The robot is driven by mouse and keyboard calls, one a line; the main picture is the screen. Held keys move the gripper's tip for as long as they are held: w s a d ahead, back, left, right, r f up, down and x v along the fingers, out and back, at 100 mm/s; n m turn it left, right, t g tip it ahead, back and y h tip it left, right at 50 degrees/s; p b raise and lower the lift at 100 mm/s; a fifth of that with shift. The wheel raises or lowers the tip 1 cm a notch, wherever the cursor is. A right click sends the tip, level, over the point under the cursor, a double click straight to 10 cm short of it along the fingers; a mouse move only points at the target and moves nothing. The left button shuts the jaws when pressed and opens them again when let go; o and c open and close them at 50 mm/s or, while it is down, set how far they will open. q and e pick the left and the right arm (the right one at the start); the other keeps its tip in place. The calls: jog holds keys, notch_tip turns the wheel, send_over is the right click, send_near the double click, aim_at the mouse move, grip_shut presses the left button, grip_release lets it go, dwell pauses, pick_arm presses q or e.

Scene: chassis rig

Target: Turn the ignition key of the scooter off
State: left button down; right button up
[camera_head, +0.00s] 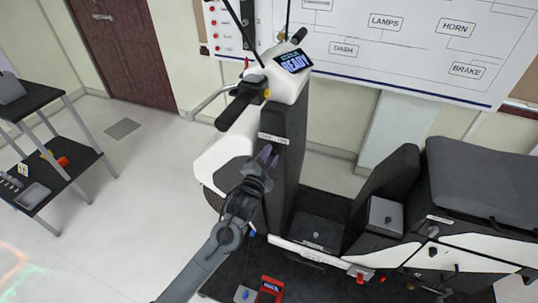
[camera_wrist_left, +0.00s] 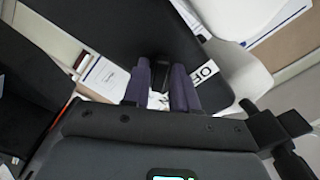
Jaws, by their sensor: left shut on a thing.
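The white and black scooter (camera_head: 295,110) stands in the middle of the head view, its lit display (camera_head: 294,61) reading "READY". A white label (camera_head: 273,139) is on its dark front column; in the left wrist view the label (camera_wrist_left: 206,71) shows letters beginning "O". My left gripper (camera_head: 268,155) reaches the column just below the label. In the left wrist view its purple fingers (camera_wrist_left: 161,88) are closed around a small dark piece, the ignition key (camera_wrist_left: 161,67). The key is hidden in the head view, and its exact angle is hard to tell. My right gripper is not in view.
The handlebar grip (camera_head: 239,105) juts out above my left arm. The seat (camera_head: 485,175) and a grey box (camera_head: 385,217) are to the right. A red meter (camera_head: 269,290) lies low in front. A dark shelf (camera_head: 62,170) stands left, with clear floor between.

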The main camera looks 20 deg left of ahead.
pick_arm(q)
jog(key=shift+n+p, duration=3.55)
jog(key=shift+n, duration=1.95)
jog(key=shift+f, duration=0.1)
jog(key=c, duration=1.1)
grip_release()
